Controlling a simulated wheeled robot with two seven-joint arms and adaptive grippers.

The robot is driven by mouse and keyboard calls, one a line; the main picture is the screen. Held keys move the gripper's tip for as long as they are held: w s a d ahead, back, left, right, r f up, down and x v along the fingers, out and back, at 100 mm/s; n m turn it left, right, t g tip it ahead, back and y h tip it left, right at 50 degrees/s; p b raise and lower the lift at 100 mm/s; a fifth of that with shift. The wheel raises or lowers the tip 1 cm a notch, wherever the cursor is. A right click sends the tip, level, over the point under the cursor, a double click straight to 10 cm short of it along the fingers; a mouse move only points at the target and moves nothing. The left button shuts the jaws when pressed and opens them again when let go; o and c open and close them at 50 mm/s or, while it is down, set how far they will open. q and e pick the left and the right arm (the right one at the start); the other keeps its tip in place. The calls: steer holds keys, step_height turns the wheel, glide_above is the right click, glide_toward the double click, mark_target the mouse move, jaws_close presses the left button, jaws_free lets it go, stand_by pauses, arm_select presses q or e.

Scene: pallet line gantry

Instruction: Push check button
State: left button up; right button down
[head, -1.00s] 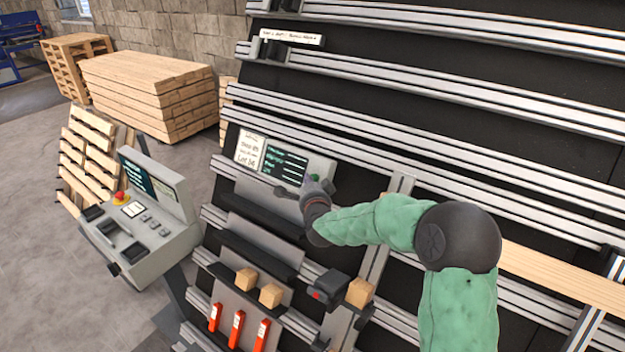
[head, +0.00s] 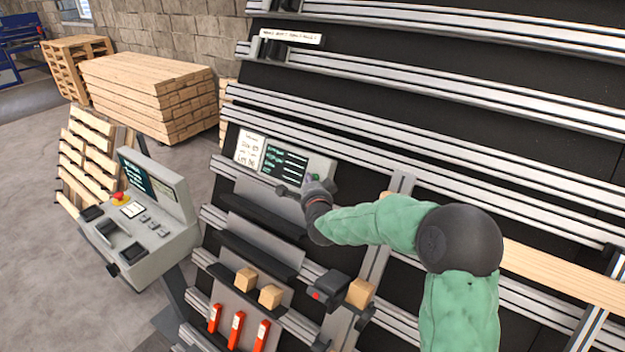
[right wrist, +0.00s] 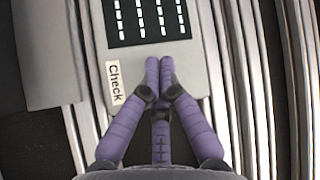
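The check panel (head: 327,167) is a grey box with a dark screen (head: 286,164), mounted on the slanted rack. In the right wrist view a white label reading "Check" (right wrist: 115,82) sits just left of my fingertips. A small green spot (head: 315,177) shows by the fingertips in the head view; I cannot tell if it is the button. In the right wrist view no button shows; the fingers may cover it. My right gripper (head: 309,184) has its purple fingers pressed together, with nothing between them, at the panel below the screen (right wrist: 147,20). I cannot tell whether they touch it. My left gripper is out of view.
A grey console (head: 150,235) with a red button (head: 119,198) stands at left. Below the panel are dark ledges (head: 258,245), wooden blocks (head: 270,296) and red-orange pieces (head: 237,328). Metal rails (head: 450,185) cross the rack. Stacked timber (head: 150,92) lies behind.

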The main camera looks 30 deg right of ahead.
steer(key=shift+d, duration=0.1)
stand_by(0.5)
steer(key=shift+s+a+r, duration=0.3)
steer(key=shift+a+r, duration=0.1)
steer(key=shift+a, duration=0.35)
steer(key=a, duration=0.1)
steer(key=s+a+r+p, duration=0.1)
steer(key=a+r+p, duration=0.1)
steer(key=a, duration=0.1)
steer(key=shift+s+r, duration=0.2)
steer(key=shift+s, duration=0.15)
stand_by(0.6)
